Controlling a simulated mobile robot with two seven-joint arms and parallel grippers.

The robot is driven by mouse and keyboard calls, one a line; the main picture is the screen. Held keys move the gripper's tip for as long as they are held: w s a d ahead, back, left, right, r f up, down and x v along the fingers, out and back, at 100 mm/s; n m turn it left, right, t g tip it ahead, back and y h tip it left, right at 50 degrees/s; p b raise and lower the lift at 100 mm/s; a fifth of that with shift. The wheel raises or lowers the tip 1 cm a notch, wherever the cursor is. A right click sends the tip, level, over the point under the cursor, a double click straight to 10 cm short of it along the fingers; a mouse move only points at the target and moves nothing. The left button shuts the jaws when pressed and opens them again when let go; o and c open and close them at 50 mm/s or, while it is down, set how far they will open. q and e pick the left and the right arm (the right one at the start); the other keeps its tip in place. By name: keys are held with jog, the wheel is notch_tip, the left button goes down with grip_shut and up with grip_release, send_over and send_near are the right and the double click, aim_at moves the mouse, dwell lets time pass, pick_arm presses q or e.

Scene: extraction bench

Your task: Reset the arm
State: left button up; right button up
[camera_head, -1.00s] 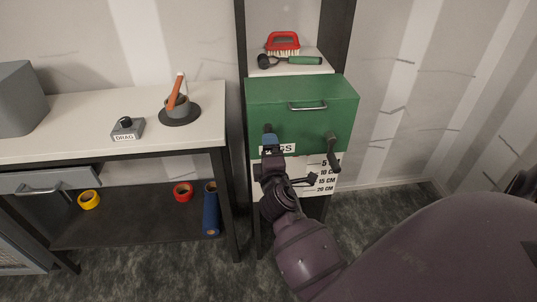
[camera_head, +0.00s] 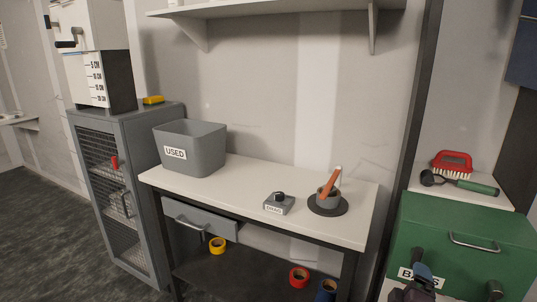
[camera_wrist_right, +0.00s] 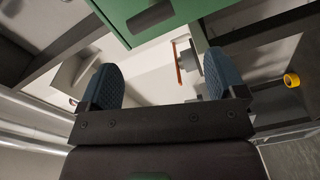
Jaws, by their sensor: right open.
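My right gripper (camera_head: 418,277) shows at the lower right of the head view, in front of the green box (camera_head: 465,237) and partly over its BAGS label. In the right wrist view its two blue ridged fingers (camera_wrist_right: 160,82) stand wide apart with nothing between them. A green panel (camera_wrist_right: 160,10) shows just beyond the fingers, at the top of that view. I cannot tell whether any part of the arm touches the box. My left gripper is not in view.
A red brush (camera_head: 452,165) lies above the green box. A mesh cabinet (camera_head: 118,190) stands left.

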jog(key=s+a+f+m+g+y, duration=0.1)
jog(key=s+a+f+m+y, duration=0.5)
jog(key=f+m, duration=0.15)
jog(key=s+a+f+g+y, duration=0.1)
jog(key=s+f, duration=0.4)
jog(key=s, duration=0.3)
jog(key=s+a+f+g+y, duration=0.1)
jog(key=s+f+g, duration=0.1)
jog(key=s+f, duration=0.4)
jog(key=s, duration=0.3)
jog(key=shift+s+f+m+g, duration=0.15)
jog(key=shift+m+g, duration=0.15)
jog(key=shift+m, duration=0.05)
dwell(0.4)
